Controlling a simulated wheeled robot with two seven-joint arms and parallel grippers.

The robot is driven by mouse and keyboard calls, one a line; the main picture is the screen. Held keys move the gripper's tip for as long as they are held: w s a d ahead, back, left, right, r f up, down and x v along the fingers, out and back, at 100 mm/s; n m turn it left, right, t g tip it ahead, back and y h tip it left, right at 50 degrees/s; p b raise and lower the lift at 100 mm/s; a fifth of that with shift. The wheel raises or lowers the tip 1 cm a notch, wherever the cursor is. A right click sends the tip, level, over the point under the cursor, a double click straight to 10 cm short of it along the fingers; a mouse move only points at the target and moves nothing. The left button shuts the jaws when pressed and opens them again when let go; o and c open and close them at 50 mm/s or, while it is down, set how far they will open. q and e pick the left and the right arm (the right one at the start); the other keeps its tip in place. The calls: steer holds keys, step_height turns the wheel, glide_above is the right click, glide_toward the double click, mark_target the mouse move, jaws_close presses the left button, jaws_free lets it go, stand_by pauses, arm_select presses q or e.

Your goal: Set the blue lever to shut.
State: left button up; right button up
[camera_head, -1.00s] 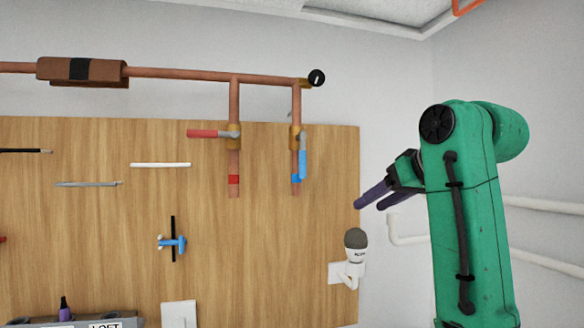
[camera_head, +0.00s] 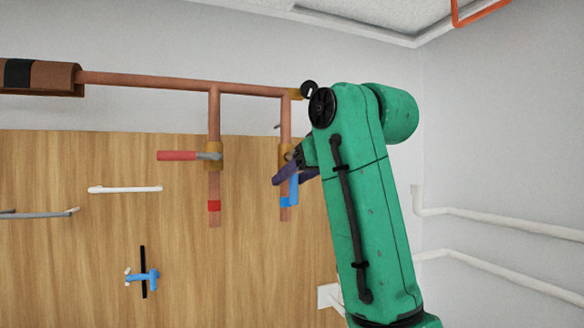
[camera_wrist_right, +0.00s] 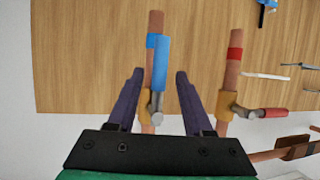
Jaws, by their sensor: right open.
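The blue lever (camera_head: 294,190) hangs down along the right copper pipe (camera_head: 285,130), in line with it, partly hidden by my right gripper. My right gripper (camera_head: 287,180) is open in front of the lever. In the right wrist view the blue lever (camera_wrist_right: 161,64) shows between the two spread purple fingers of the gripper (camera_wrist_right: 159,74), with gaps on both sides. I cannot tell whether the fingertips reach past the lever in depth. My left gripper is not in view.
A red lever (camera_head: 178,155) sticks out sideways from the left copper pipe (camera_head: 214,115). A wooden board (camera_head: 60,250) stands behind, with a blue-handled tool (camera_head: 142,276) and white bar (camera_head: 125,189) on it. White wall pipes (camera_head: 480,220) run at the right.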

steer(key=shift+w+d+f, duration=0.1)
jaws_close()
stand_by(1.4)
